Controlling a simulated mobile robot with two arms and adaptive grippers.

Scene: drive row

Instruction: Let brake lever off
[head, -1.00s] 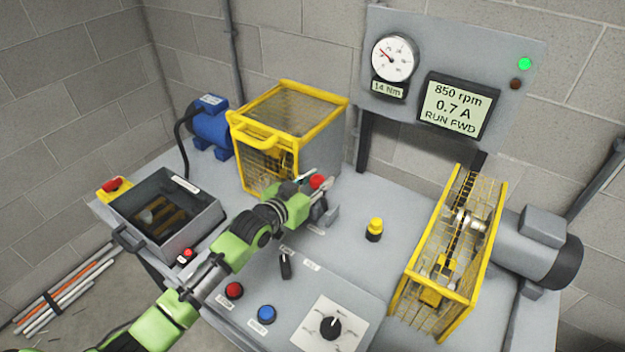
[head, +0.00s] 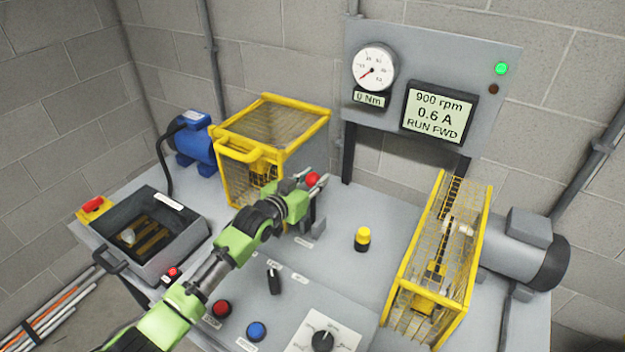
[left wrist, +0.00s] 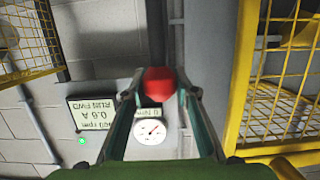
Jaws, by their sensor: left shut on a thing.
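The brake lever ends in a red ball knob (head: 313,180), standing on a grey bracket (head: 318,226) beside the yellow cage. My left gripper (head: 308,185) is shut on this knob. In the left wrist view the red knob (left wrist: 160,80) sits between the two fingertips. The lever's shaft is mostly hidden by the gripper. The round gauge (head: 373,68) above the bench has its display reading 0 Nm. The screen (head: 438,113) reads 900 rpm, 0.6 A, RUN FWD. My right gripper is not in view.
A yellow mesh cage (head: 283,122) stands just behind the gripper. A second yellow guard (head: 440,260) and a grey motor (head: 525,240) are at the right. A yellow button (head: 362,238) and the front control panel with red and blue buttons (head: 257,331) are nearby.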

